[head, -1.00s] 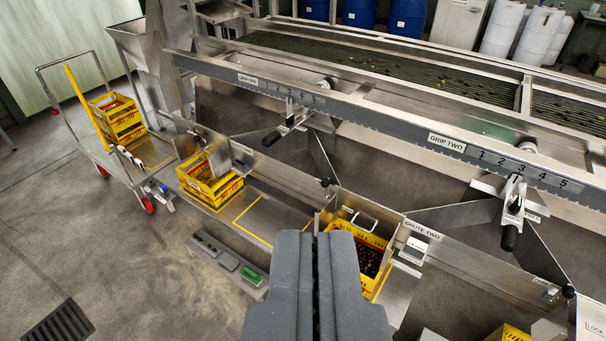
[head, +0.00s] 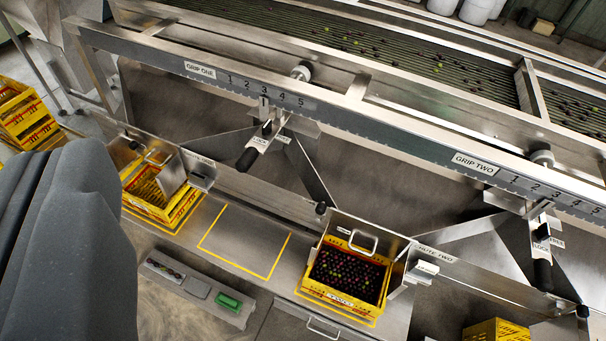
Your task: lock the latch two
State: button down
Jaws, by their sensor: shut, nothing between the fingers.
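Latch two is the metal lever with a black handle (head: 542,272) under the GRIP TWO label (head: 475,163) at the right. Its handle hangs down below the numbered rail, and a LOCK marking shows on its plate (head: 541,236). The lever's top sits near the middle of the number scale; I cannot tell whether it is locked.
A similar grip one latch (head: 262,145) hangs under the rail (head: 345,112) at centre left. A yellow crate of dark fruit (head: 372,311) stands below chute two (head: 434,255). Another yellow crate (head: 145,204) stands at left. A yellow-outlined spot (head: 245,240) between them is empty.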

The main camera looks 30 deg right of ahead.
aim_at(320, 210)
jog(key=z, duration=0.3)
jog(key=i, duration=0.85)
jog(key=z, duration=0.5)
